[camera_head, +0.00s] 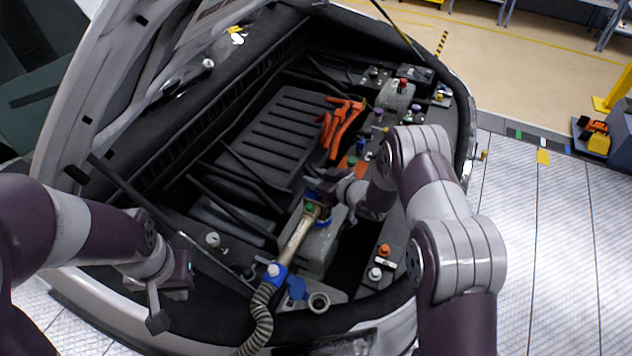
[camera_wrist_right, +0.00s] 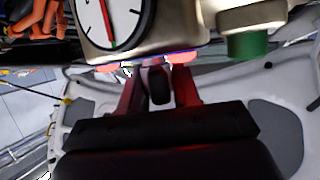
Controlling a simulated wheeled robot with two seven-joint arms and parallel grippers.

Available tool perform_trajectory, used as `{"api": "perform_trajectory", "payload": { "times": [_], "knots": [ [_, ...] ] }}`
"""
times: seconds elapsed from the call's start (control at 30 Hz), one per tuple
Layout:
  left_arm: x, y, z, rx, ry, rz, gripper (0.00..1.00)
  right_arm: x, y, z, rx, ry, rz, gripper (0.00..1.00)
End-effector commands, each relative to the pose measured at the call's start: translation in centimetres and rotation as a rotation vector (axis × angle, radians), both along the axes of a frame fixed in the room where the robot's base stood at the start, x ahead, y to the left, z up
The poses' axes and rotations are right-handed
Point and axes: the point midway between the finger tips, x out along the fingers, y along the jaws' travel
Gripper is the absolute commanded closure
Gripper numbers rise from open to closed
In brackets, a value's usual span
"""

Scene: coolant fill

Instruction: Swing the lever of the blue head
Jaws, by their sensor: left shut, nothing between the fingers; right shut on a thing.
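A beige tool (camera_head: 296,238) runs from a ribbed grey hose up to a head with a blue part (camera_head: 325,221) and a green knob (camera_head: 310,208). In the right wrist view the beige body carries a round gauge (camera_wrist_right: 108,20), a green knob (camera_wrist_right: 247,44) and a thin blue edge. My right gripper (camera_head: 318,188) is at this head. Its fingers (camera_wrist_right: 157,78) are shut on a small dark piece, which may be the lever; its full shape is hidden. My left gripper (camera_head: 157,320) is shut and empty, over the car's front edge at left.
The grey hose (camera_head: 262,325) hangs over the front edge from a blue fitting (camera_head: 275,274). An open filler neck (camera_head: 318,302) and a blue cap (camera_head: 297,288) are beside it. Orange cables (camera_head: 343,125) lie further back. The raised hood (camera_head: 120,70) stands at left.

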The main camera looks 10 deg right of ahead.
Motion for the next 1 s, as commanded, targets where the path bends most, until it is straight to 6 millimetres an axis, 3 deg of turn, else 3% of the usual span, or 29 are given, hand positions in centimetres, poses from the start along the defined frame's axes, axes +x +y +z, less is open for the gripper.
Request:
{"api": "perform_trajectory", "payload": {
  "times": [0.5, 1.0],
  "knots": [
    [0.0, 0.0, -5.8, 0.0, 0.0, 0.0, 1.0, 0.5, -0.5, 0.1, 0.004, -0.015, -0.471, 1.0],
    [0.0, 0.0, -7.1, 0.0, 0.0, 0.0, 1.0, 0.6, -1.0, 0.6, 0.004, -0.015, -0.77, 1.0]
  ]
}}
